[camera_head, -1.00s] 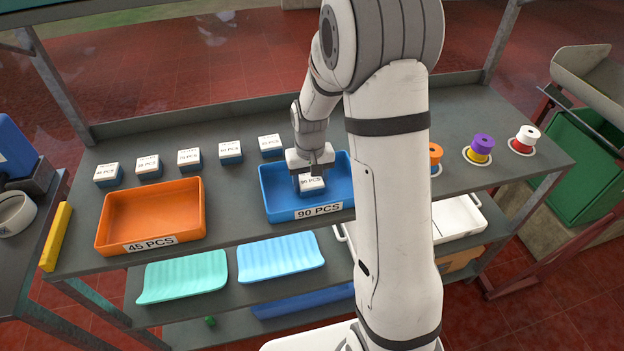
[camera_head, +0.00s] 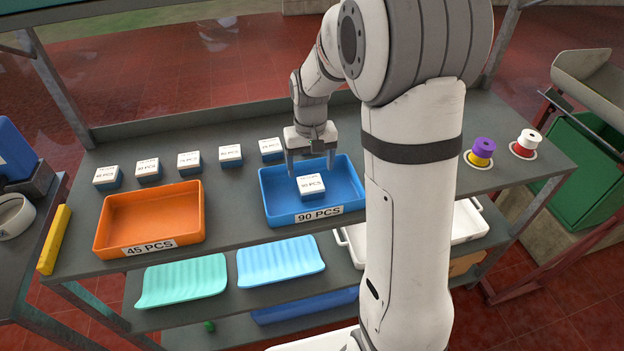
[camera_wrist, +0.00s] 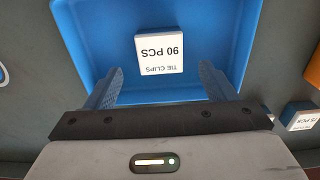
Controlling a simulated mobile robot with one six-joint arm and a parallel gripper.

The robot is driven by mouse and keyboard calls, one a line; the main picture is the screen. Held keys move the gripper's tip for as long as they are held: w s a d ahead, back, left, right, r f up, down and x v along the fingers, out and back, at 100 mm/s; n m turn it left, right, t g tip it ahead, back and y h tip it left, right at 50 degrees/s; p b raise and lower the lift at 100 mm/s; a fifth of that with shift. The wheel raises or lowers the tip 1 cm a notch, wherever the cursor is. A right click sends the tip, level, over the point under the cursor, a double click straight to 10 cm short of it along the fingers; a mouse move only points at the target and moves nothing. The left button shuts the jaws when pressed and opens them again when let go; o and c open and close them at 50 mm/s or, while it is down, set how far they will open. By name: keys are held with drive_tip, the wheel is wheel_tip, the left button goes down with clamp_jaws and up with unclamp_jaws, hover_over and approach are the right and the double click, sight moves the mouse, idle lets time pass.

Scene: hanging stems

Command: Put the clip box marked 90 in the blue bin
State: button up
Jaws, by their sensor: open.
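The clip box marked 90 (camera_head: 311,184) lies inside the blue bin (camera_head: 318,216), label up, apart from the bin walls as far as I can see. In the wrist view the box (camera_wrist: 159,54) reads "90 PCS TIE CLIPS" upside down, on the blue bin's floor (camera_wrist: 100,30). The bin's front label reads "90 PCS". My gripper (camera_head: 311,170) is above the back part of the bin. In the wrist view its fingers (camera_wrist: 160,88) are spread wide and empty, with the box beyond them and not touched.
An orange bin (camera_head: 150,246) labelled 45 PCS stands to the left. Several clip boxes (camera_head: 189,162) stand in a row behind the bins. Spools (camera_head: 481,152) stand at the right. Trays (camera_head: 281,260) lie on the lower shelf.

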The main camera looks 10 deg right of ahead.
sight(311, 183)
drive_tip(key=s+r+t, duration=0.1)
drive_tip(key=s+r, duration=0.7)
drive_tip(key=r, duration=0.2)
drive_tip(key=s+t, duration=0.2)
drive_tip(key=s, duration=1.1)
drive_tip(key=shift+s+d, duration=0.25)
